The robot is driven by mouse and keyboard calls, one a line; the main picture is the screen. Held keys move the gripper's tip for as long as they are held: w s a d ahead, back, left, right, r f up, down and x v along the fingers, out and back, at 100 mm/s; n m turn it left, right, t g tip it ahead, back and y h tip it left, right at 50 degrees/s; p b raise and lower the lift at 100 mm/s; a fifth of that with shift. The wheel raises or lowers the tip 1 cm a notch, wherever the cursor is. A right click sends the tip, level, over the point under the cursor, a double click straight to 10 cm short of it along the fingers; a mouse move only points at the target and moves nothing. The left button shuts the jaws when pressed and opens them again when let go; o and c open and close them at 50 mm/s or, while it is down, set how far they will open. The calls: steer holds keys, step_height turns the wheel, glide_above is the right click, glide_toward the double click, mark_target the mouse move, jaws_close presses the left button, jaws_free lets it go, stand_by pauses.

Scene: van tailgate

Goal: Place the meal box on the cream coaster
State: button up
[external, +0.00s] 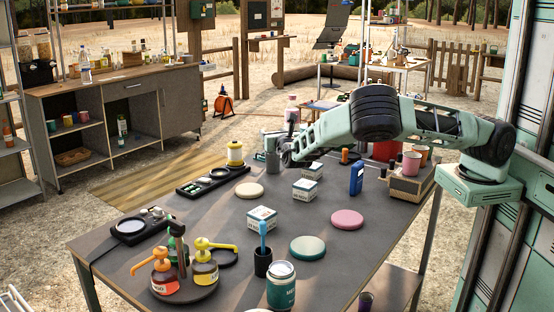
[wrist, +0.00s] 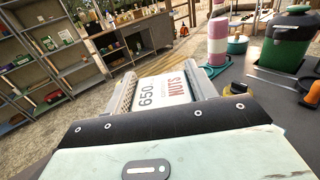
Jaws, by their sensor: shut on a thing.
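My gripper (wrist: 165,88) is shut on a white box (wrist: 163,92) whose face reads "650" and "NUTS"; it sits between the two fingers. In the external view my gripper (external: 284,152) is above the far part of the dark table, and the held box cannot be made out there. The cream coaster (external: 250,190) lies bare on the table, nearer the camera and to the left of my gripper. Three similar white boxes stand on the table: one near the middle (external: 262,218) and two farther right (external: 305,189) (external: 312,170). Their labels are too small to read.
A pink coaster (external: 347,220) and a green coaster (external: 308,247) lie bare to the right. Pump bottles (external: 205,264) and a jar (external: 281,287) stand in front.

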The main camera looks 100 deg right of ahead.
mark_target(256, 190)
steer(key=w+a+f+n+t+y, duration=0.1)
steer(key=w+a+f+n+t, duration=0.2)
steer(key=w+a, duration=0.45)
steer(key=shift+m+t, duration=0.3)
steer(key=f, duration=0.8)
steer(key=shift+s+a+f, duration=0.1)
steer(key=shift+s+a, duration=0.05)
steer(key=shift+s, duration=0.05)
steer(key=o, duration=1.1)
steer(key=shift+c, duration=0.2)
steer(key=shift+a, duration=0.1)
